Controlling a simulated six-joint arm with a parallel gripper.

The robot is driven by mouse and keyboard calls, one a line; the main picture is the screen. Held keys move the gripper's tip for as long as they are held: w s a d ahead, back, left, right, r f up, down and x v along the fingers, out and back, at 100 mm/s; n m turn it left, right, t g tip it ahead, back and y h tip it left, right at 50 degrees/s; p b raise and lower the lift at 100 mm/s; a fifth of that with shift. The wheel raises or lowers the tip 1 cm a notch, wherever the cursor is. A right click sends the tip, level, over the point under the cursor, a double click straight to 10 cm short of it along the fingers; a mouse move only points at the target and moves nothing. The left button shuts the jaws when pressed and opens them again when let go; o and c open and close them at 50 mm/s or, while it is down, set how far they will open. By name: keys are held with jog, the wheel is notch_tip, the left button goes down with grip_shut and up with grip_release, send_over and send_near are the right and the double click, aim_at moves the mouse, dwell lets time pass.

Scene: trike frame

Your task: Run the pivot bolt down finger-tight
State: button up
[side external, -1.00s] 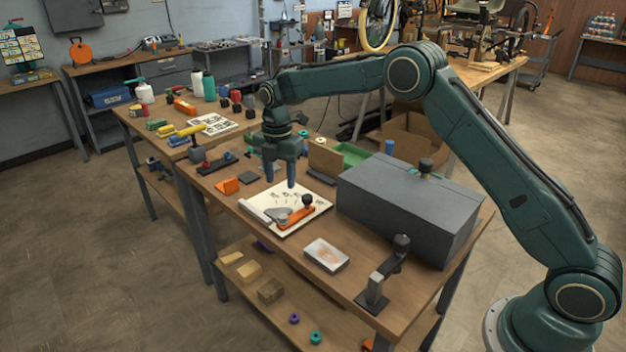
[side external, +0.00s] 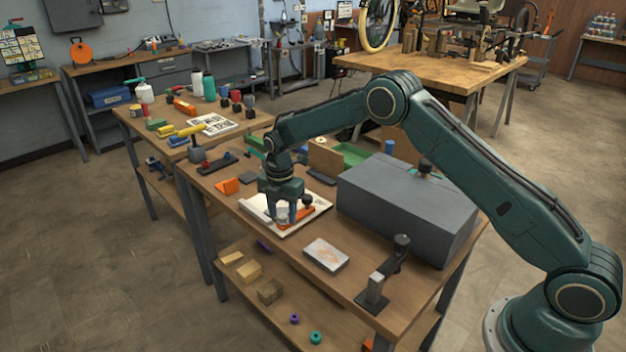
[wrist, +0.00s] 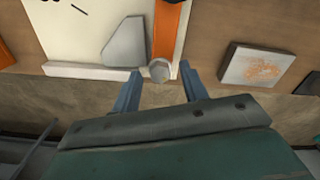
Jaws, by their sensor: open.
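The pivot bolt shows in the wrist view as a round grey head (wrist: 160,71) at the end of an orange bar (wrist: 168,30). A grey angled plate (wrist: 124,43) lies beside the bar on a white board (wrist: 68,32). My gripper (wrist: 160,76) is open, with one finger on each side of the bolt head and a gap visible on both sides. In the side view my gripper (side external: 281,217) points down low over the white board (side external: 252,206). The fingers largely hide the bolt there. The orange bar (side external: 300,215) shows to their right.
A large grey box (side external: 405,205) stands right of the board. A pale square block (side external: 326,255) and a black stand (side external: 385,280) are nearer the front. A small orange block (side external: 227,187) lies behind the board. The table's front edge runs close by.

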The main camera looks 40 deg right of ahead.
grip_shut()
jog(key=shift+m, duration=0.5)
